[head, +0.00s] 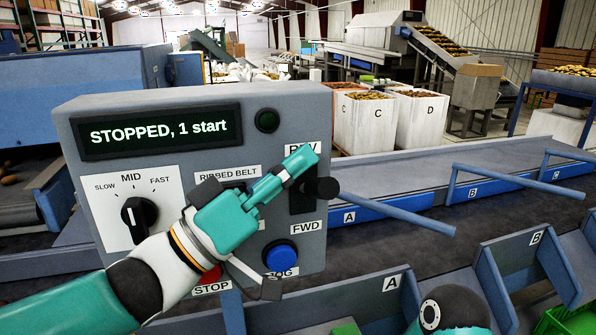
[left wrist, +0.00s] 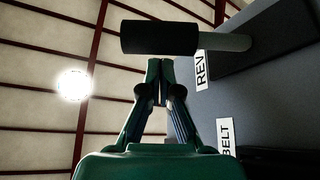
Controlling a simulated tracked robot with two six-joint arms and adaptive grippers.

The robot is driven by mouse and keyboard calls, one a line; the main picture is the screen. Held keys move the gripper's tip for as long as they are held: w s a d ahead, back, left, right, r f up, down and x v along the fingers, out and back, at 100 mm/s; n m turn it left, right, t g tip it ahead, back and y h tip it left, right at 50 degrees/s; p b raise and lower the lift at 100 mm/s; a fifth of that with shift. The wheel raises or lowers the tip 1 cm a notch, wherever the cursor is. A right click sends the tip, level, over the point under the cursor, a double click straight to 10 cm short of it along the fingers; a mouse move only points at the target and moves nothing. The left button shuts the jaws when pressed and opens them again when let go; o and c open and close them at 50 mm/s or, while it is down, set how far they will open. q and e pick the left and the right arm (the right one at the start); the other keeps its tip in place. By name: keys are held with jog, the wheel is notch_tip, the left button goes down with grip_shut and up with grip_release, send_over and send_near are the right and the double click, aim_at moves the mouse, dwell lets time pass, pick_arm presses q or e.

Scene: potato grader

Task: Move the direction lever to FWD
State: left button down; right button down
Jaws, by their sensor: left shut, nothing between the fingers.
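The direction lever (head: 322,188) has a black knob and stands out from a dark slot between the partly covered REV label (head: 293,150) and the FWD label (head: 306,227). In the head view its knob is about mid-slot; I cannot tell its exact setting. In the left wrist view, the black handle (left wrist: 160,37) on a grey shaft lies crosswise just beyond my fingertips. My left gripper (head: 304,160) is shut and empty, its tips over the slot's upper part near REV. It also shows in the left wrist view (left wrist: 160,85). My right gripper is out of view.
The control box (head: 75,130) has a display (head: 158,131) reading "STOPPED, 1 start", a speed dial (head: 138,215), a blue button (head: 281,256) and a red stop button (head: 208,275) partly behind my left arm. Blue rails (head: 400,212) and the belt lie to the right.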

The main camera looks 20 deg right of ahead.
aim_at(300, 190)
pick_arm(q)
jog(key=shift+s+d+f, duration=0.1)
jog(key=shift+s+f, duration=0.25)
jog(key=shift+f, duration=0.35)
jog(key=f+m+g+b, duration=0.2)
jog(key=m+b, duration=0.1)
jog(key=m, duration=0.1)
jog(key=s+f+m+g+h+b, duration=0.1)
jog(key=m+g+b, duration=0.2)
jog(key=m, duration=0.1)
jog(key=f+m+g+b, duration=0.2)
jog(key=m+g+b, duration=0.1)
jog(key=m+b, duration=0.1)
jog(key=shift+s+f+h, duration=0.3)
jog(key=shift+s+f, duration=0.05)
jog(key=shift+f, duration=0.2)
dwell(0.5)
jog(key=v, duration=1.2)
jog(key=shift+w+f, duration=0.1)
jog(key=shift+w, duration=0.05)
